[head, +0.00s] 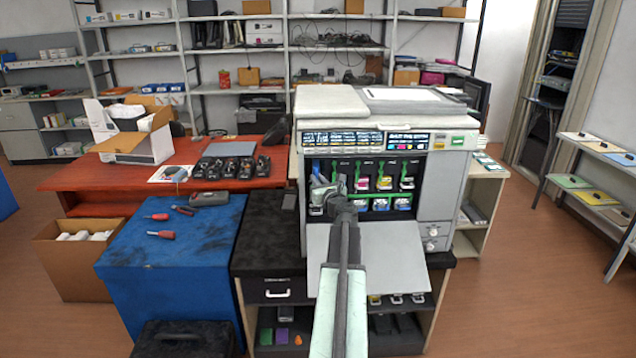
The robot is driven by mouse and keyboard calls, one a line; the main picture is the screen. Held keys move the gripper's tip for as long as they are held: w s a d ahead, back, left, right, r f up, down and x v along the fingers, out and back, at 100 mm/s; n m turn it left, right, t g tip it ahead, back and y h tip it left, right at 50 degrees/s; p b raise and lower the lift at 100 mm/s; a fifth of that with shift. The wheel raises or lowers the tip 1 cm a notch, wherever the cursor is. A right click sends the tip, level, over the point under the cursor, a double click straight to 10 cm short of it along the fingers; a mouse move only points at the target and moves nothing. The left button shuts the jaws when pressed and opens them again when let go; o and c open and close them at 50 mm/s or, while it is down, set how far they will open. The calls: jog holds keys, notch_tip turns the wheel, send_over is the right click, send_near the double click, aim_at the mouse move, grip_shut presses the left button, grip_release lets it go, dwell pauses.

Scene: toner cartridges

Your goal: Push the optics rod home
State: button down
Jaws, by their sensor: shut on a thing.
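The printer (445,185) stands on the black workbench with its front cover (395,255) folded down. Its open bay shows a row of slots with green strips and coloured cartridge ends (383,183). My arm reaches up across the open cover. My gripper (320,193) is at the left slot of the bay, shut on what looks like the end of the optics rod. The gripper hides most of that slot, so the rod's depth and its fit cannot be told.
The open cover lies below my arm. A blue cabinet (175,290) with red-handled tools (160,234) stands at left. A red desk (80,178) holds several black cartridges (230,169) and an open white carton (140,140). Side shelves (600,175) stand at right, with open floor before them.

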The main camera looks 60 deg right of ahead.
jog(key=w+d, duration=0.4)
jog(key=d, duration=0.1)
jog(key=shift+w+d, duration=0.15)
jog(key=shift+d, duration=0.1)
jog(key=shift+r, duration=0.1)
jog(key=c, duration=1.4)
grip_release()
jog(key=shift+d, duration=0.15)
jog(key=c, duration=0.4)
jog(key=o, duration=0.6)
jog(key=shift+r, duration=0.1)
